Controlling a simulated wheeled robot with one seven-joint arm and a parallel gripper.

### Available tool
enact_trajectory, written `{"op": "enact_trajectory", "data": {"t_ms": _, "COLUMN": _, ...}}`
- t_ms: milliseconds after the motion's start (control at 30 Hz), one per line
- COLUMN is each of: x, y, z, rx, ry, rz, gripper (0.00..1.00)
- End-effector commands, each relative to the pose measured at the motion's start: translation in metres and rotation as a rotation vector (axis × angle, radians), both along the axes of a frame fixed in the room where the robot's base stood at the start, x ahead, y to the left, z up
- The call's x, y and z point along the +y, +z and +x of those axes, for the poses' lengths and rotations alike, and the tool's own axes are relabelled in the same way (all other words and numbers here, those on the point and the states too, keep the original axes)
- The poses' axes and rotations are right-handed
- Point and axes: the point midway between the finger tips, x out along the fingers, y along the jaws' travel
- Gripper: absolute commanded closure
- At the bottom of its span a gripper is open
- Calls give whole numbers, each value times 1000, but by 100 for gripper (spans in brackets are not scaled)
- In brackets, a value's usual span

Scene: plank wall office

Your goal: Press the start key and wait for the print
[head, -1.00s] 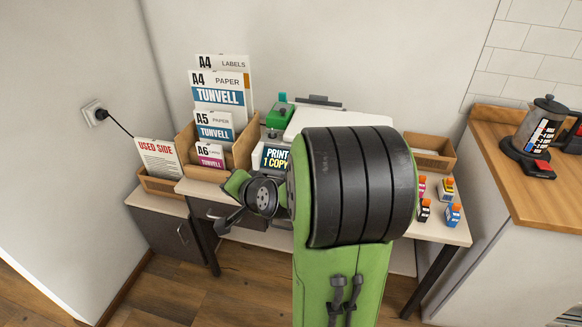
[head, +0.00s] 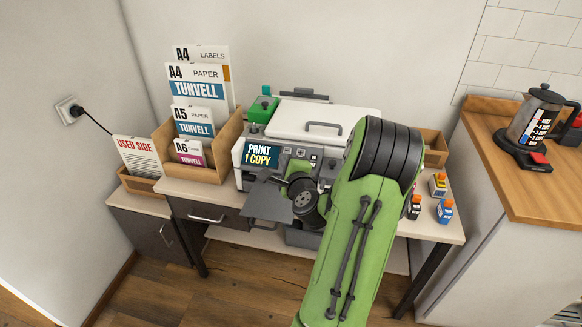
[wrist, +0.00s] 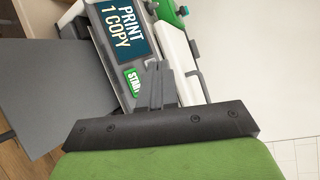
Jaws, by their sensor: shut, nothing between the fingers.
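The printer (head: 320,119) stands on the desk, with a white lid on top. Its screen reads "PRINT 1 COPY" (head: 261,154) and also shows large in the wrist view (wrist: 123,32). The green start key (wrist: 132,80) is below the screen text in the wrist view, its lettering partly covered by my fingers. My gripper (wrist: 158,68) is shut and empty, its fingertips beside the key over the printer's front panel. I cannot tell whether they touch it. In the head view my arm's end hides the key. The grey output tray (head: 267,201) is bare.
A paper rack (head: 231,137) with several packs stands left of the printer, and a used-paper box (head: 144,187) beyond it. Ink bottles (head: 444,211) stand at the desk's right. A wooden counter with a coffee press (head: 535,115) is further right.

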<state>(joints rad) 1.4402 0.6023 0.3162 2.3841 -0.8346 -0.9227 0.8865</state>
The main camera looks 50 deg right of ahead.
Motion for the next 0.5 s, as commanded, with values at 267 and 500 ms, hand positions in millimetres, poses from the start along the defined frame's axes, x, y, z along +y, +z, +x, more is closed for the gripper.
{"op": "enact_trajectory", "data": {"t_ms": 267, "x": -21, "y": -29, "z": 10, "rx": 1, "ry": 1, "rz": 0, "gripper": 100}}
{"op": "enact_trajectory", "data": {"t_ms": 500, "x": -41, "y": -55, "z": 18, "rx": 2, "ry": 2, "rz": -1, "gripper": 100}}
